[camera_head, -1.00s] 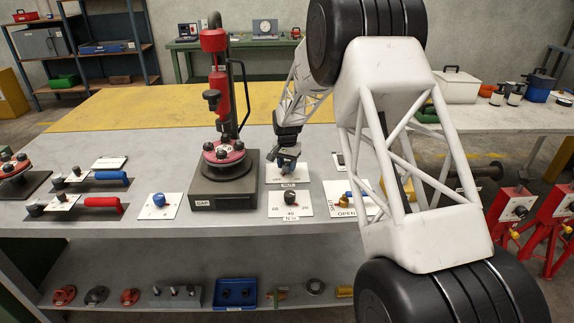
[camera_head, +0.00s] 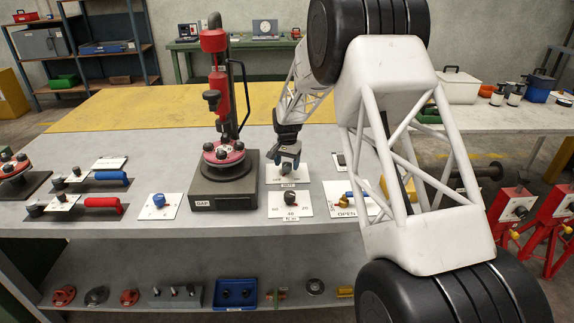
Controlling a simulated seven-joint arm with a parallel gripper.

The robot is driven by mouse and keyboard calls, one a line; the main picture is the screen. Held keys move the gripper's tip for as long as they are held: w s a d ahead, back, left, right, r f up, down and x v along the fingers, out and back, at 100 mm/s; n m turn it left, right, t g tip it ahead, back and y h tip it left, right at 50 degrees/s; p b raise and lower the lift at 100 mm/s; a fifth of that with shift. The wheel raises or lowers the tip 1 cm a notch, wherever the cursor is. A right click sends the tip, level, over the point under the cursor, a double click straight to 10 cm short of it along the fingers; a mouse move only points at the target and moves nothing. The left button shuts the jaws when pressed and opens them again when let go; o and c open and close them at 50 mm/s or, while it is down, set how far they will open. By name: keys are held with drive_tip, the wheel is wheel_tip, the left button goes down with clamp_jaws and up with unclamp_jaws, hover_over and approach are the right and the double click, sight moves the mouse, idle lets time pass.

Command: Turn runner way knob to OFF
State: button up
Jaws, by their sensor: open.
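My gripper (camera_head: 287,161) is at the end of my white lattice arm, pointing down over a white plate (camera_head: 309,177) right of the red press. Its fingers are open, just above or around a small dark knob (camera_head: 286,171) on that plate; whether they touch it I cannot tell. The gripper partly covers the knob and the plate's markings. In front of it, a second white plate (camera_head: 280,212) carries a black knob (camera_head: 290,197) with printed numbers around it. The labels are too small to tell which one is the runner way knob, and no OFF mark is legible.
A red press on a dark base (camera_head: 222,192) stands close left of my gripper. A blue knob (camera_head: 159,200) is further left. A valve plate marked OPEN (camera_head: 343,213) lies to the right, partly behind my arm. Red-handled and blue-handled tools lie at the left.

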sight(287, 164)
wheel_tip(287, 164, up, 7)
drive_tip(key=shift+f, duration=0.1)
idle(0.4)
drive_tip(key=shift+s+r, duration=0.15)
drive_tip(key=shift+r, duration=0.1)
drive_tip(key=s+d+r+n, duration=0.1)
drive_tip(key=s+d+r, duration=0.2)
drive_tip(key=s+r, duration=0.45)
drive_tip(key=s+d+r+n+t, duration=0.1)
drive_tip(key=s+d+r, duration=0.3)
drive_tip(key=s, duration=0.7)
drive_tip(key=s+d+r, duration=0.2)
drive_tip(key=s+r, duration=0.5)
drive_tip(key=s, duration=0.3)
drive_tip(key=s+d+f+n, duration=0.1)
drive_tip(key=s+d, duration=0.1)
drive_tip(key=s, duration=1.4)
drive_tip(key=s+d+f+n+t, duration=0.1)
drive_tip(key=s+d+n, duration=0.1)
drive_tip(key=s, duration=1.3)
drive_tip(key=shift+s+d+f+t, duration=0.2)
drive_tip(key=shift+s+t, duration=0.1)
drive_tip(key=shift+s, duration=0.05)
